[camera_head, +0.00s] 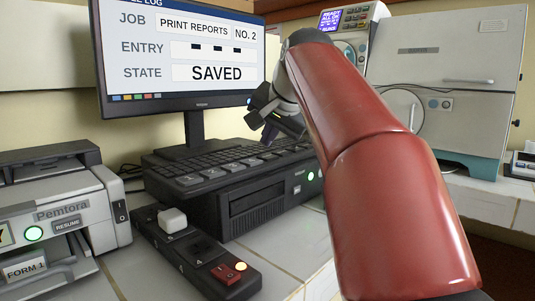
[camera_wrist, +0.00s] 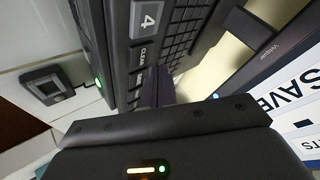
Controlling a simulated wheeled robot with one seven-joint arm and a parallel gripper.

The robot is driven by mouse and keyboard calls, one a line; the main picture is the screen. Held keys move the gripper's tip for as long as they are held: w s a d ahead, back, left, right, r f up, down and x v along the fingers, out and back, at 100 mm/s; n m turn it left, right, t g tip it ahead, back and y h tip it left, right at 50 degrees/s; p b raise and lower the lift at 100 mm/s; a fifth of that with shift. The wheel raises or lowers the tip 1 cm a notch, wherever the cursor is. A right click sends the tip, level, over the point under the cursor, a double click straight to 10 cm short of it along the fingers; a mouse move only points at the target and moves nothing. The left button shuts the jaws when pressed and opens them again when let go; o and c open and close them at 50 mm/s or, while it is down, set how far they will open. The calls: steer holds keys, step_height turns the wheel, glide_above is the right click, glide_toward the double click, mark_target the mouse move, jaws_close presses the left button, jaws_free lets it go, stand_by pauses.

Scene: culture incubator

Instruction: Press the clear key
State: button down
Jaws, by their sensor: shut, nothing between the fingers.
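The clear key (camera_wrist: 143,54), a dark key with small "CLEAR" lettering, lies beside the key marked 4 (camera_wrist: 148,18) on the black keyboard (camera_head: 215,163). In the head view I cannot make out the clear key; my gripper and arm cover that end of the keyboard. My gripper (camera_head: 268,136) is shut and empty, pointing down over the right part of the keyboard. In the wrist view its fingertips (camera_wrist: 157,90) appear close to the clear key; I cannot tell whether they touch it. The monitor (camera_head: 200,50) reads "PRINT REPORTS NO. 2", three dashes at entry, and "SAVED".
A grey printer (camera_head: 60,215) stands at left. A black switch box (camera_head: 195,250) with a white key and a red rocker lies in front of the keyboard's base unit (camera_head: 255,200). A white incubator-like cabinet (camera_head: 450,60) stands at right.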

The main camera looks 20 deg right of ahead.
mark_target(270, 158)
steer(key=shift+r+p, duration=1.35)
steer(key=shift+r, duration=0.9)
steer(key=shift+s, duration=0.1)
